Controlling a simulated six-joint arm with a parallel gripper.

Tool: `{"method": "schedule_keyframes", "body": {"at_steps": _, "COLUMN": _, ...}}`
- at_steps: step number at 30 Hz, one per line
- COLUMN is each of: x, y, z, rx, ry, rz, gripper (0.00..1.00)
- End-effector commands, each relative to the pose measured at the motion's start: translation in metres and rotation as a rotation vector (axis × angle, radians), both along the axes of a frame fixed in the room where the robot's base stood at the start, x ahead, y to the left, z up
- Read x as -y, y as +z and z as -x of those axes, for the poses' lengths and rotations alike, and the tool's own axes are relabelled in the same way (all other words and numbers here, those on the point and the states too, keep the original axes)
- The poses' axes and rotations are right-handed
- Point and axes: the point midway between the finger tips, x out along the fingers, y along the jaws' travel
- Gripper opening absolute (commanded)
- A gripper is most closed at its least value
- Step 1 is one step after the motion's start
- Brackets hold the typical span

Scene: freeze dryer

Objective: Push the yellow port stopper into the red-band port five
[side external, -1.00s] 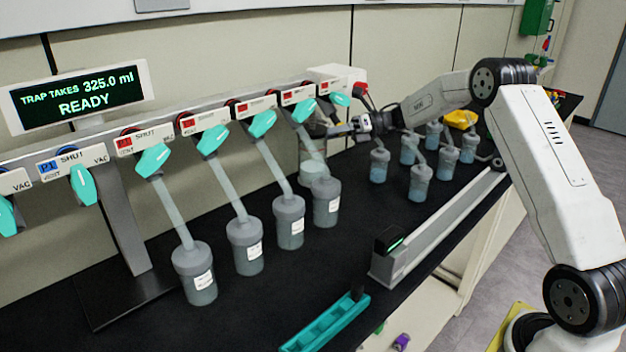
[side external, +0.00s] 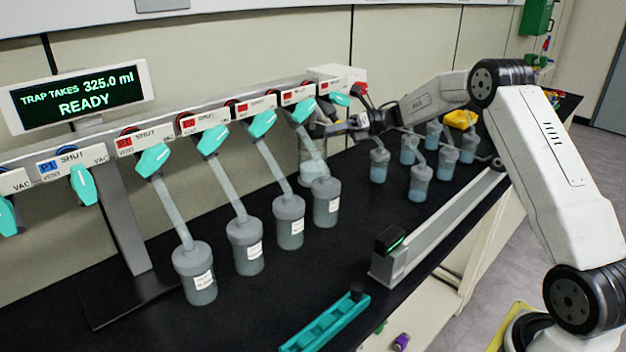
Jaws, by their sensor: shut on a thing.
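My gripper (side external: 335,130) is at the far end of the manifold, just below and right of the last teal valve handles. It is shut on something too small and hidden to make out. I cannot pick out the yellow port stopper in this view. Several red-marked ports run along the manifold; their numbers are too small to read, so I cannot tell which is port five. The far ones carry red labels (side external: 289,96) and teal handles (side external: 303,111). Contact between the gripper and a port cannot be seen.
Grey-capped flasks (side external: 290,222) hang on slanted tubes below the manifold. A pale clear vessel (side external: 313,166) stands close below my gripper. More flasks (side external: 421,182) and a yellow item (side external: 460,118) are at right. A teal rack (side external: 325,322) lies at the front. The display (side external: 80,97) reads READY.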

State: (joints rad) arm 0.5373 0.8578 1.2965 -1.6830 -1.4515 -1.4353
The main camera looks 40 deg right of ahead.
Motion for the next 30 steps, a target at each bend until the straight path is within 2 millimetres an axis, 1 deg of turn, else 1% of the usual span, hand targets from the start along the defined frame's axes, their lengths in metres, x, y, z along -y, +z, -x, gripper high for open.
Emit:
{"method": "schedule_keyframes", "body": {"at_steps": 14, "x": 0.0014, "y": 0.0091, "z": -0.0071, "rx": 0.008, "ry": -0.008, "rz": 0.0, "gripper": 0.0}}
{"method": "schedule_keyframes", "body": {"at_steps": 30, "x": 0.0006, "y": 0.0118, "z": -0.0085, "rx": 0.008, "ry": -0.009, "rz": 0.001, "gripper": 0.0}}
